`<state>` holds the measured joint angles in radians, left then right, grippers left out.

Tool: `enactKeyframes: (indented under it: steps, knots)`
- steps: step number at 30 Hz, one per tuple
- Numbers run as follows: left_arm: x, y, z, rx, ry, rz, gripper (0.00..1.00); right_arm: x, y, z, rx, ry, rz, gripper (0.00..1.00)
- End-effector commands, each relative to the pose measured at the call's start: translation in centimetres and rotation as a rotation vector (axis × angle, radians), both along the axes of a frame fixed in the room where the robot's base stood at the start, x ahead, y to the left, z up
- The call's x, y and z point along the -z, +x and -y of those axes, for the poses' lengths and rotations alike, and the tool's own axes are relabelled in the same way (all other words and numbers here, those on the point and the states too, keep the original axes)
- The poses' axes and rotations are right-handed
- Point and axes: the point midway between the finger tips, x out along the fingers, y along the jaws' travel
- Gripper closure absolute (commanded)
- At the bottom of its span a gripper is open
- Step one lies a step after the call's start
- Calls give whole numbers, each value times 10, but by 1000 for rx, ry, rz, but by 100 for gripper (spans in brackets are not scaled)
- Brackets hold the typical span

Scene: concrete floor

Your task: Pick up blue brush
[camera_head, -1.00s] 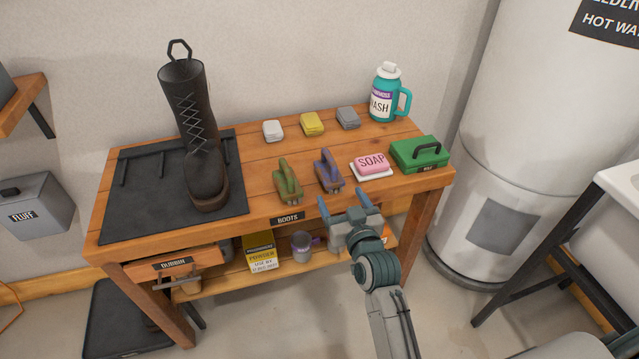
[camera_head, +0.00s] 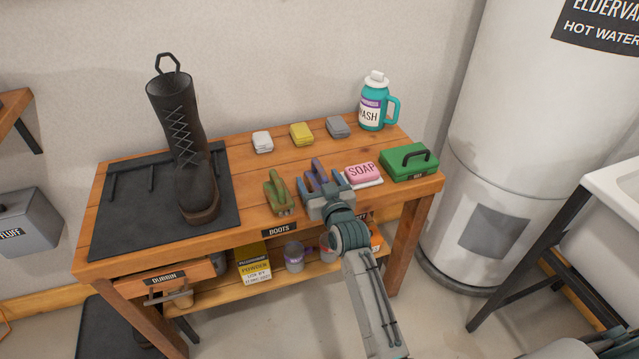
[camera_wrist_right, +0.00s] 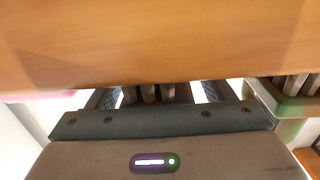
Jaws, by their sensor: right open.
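The blue brush (camera_head: 319,170), bluish purple with an upright handle, is on the wooden workbench between the green brush (camera_head: 278,193) and the pink soap (camera_head: 362,172). My right gripper (camera_head: 325,184) is open at the bench's front edge, its fingers on either side of the blue brush, and hides the brush's lower part. In the right wrist view, grey bristles (camera_wrist_right: 150,94) show between the two spread fingers. I cannot tell whether the fingers touch the brush. My left gripper is not in view.
A black boot (camera_head: 185,140) stands on a dark mat (camera_head: 120,222) at left. White, yellow and grey blocks lie behind the brushes. A teal wash bottle (camera_head: 372,105) and green box (camera_head: 408,163) stand at right. The wooden bench top (camera_head: 240,165) is clear around the green brush.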

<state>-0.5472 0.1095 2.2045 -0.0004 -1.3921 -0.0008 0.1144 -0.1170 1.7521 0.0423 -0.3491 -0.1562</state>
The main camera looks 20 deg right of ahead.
Motion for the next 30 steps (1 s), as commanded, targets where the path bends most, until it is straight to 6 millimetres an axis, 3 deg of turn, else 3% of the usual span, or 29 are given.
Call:
enactKeyframes:
  steps: [4, 12, 23, 30]
  knots:
    - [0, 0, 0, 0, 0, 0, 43, 0, 0, 0, 0, 0, 0, 27]
    - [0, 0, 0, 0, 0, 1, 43, 0, 0, 0, 0, -1, 0, 78]
    - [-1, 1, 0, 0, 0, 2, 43, -5, 0, 0, 0, -1, 2, 78]
    - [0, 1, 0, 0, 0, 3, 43, -32, 0, 0, 0, -1, 5, 78]
